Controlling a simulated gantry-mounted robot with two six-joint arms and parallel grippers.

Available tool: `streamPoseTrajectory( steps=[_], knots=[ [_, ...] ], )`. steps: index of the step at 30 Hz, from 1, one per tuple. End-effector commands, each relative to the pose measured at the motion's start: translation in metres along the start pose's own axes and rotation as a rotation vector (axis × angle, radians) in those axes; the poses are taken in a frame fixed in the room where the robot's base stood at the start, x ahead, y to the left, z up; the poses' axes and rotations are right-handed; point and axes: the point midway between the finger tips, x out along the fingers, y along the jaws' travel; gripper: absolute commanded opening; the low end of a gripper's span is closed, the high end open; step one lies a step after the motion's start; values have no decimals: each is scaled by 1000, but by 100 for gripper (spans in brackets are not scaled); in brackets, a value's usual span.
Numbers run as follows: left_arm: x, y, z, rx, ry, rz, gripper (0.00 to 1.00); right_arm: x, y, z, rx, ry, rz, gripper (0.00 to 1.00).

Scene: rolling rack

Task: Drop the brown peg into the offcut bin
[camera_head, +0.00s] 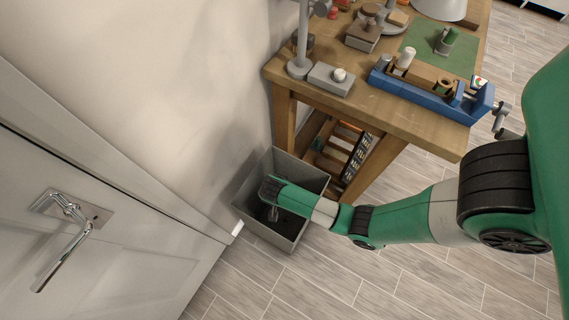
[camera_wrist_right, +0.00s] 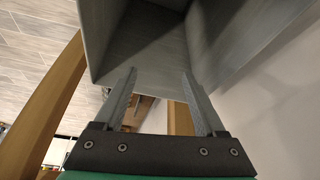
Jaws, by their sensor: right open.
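The grey offcut bin (camera_head: 308,172) stands on the floor beside the workbench, with its open top up; the right wrist view also shows its inner walls (camera_wrist_right: 150,40). My right gripper (camera_head: 271,212) points down over the bin's mouth. In the right wrist view its two fingers (camera_wrist_right: 160,82) are apart with nothing held between them. I cannot make out the brown peg in either view; much of the bin's floor is dark or hidden by my right arm. My left gripper is not in view.
The wooden workbench (camera_head: 425,128) stands right of the bin, with a blue vise (camera_head: 425,90), a green mat (camera_head: 462,52) and other items on top. A wall and a white door (camera_head: 120,225) are left. The floor in front is clear.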

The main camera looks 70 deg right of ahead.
Motion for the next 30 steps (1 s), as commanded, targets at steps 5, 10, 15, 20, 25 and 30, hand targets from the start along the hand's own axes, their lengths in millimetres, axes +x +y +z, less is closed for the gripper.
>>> streamPoseTrajectory(
  steps=[5, 10, 15, 20, 25, 30],
  knots=[
    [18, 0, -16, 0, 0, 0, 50, -44, 0, -2, -1, 0, -2, 73],
    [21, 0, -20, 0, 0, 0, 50, -60, 0, -1, 0, 1, 0, 73],
    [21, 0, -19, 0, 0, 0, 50, -60, 0, 0, 0, 1, 0, 73],
    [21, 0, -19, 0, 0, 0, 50, -60, 0, 0, 0, 0, 0, 73],
    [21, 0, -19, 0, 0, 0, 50, -60, 0, 0, 0, 0, 0, 73],
    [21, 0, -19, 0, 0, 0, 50, -60, 0, 0, 0, 0, 0, 73]
  ],
)
